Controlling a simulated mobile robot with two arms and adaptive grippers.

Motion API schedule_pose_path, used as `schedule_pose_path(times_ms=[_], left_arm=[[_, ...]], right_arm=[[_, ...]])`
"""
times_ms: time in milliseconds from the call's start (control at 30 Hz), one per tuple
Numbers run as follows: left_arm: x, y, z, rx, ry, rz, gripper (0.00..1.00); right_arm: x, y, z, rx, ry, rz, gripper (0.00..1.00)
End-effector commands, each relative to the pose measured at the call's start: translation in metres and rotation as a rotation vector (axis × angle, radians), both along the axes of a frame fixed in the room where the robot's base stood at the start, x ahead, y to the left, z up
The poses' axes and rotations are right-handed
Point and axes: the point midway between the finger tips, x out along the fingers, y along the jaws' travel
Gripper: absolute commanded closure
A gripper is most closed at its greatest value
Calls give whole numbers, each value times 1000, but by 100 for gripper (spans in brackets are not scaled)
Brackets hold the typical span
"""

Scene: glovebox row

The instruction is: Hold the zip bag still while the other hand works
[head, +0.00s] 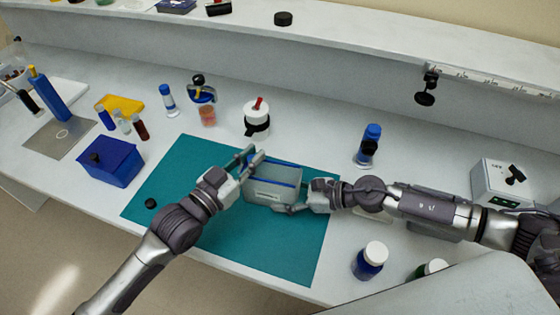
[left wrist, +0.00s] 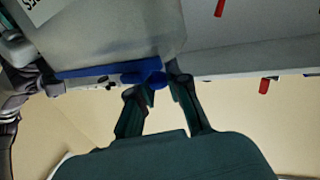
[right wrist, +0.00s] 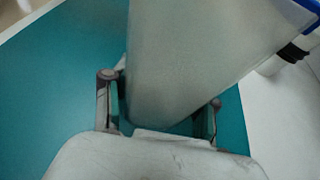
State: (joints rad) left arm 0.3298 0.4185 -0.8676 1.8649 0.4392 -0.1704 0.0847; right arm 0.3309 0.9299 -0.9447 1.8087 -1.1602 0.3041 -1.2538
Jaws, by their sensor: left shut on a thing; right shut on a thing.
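The zip bag (head: 272,190) is a translucent grey pouch with a blue zip strip along its top edge. It stands upright over the teal mat (head: 180,185). My left gripper (head: 252,160) is at the bag's top left corner, shut on the blue zip slider, which shows between its fingertips in the left wrist view (left wrist: 152,80). My right gripper (head: 299,196) is shut on the right side of the bag, with one finger on each face. In the right wrist view the bag (right wrist: 190,60) fills the space between the fingers and hides part of the mat.
A white bottle with a red tip (head: 256,118) stands behind the mat. A blue box (head: 110,163) is at left and a small black cap (head: 151,203) lies on the mat. A blue-capped bottle (head: 369,145) and a white-capped blue jar (head: 369,261) flank the right arm. The mat's front is clear.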

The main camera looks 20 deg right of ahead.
Motion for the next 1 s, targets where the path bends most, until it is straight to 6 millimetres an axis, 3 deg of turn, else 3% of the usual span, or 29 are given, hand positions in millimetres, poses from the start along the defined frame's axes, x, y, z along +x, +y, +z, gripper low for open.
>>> schedule_pose_path(times_ms=[133, 433, 467, 600, 1000], left_arm=[[9, 16, -1, 3, 2, 2, 100], [11, 18, -2, 3, 2, 5, 100], [11, 18, -2, 4, 3, 5, 82], [10, 18, -1, 3, 2, 4, 59], [6, 22, -1, 2, 3, 2, 58]], right_arm=[[0, -1, 0, -1, 1, -1, 77], [0, -2, -1, -3, 1, -2, 77], [0, -2, -1, -3, 0, -3, 77], [0, -2, -1, -4, 1, -2, 77], [0, -1, -2, -3, 3, 0, 77]])
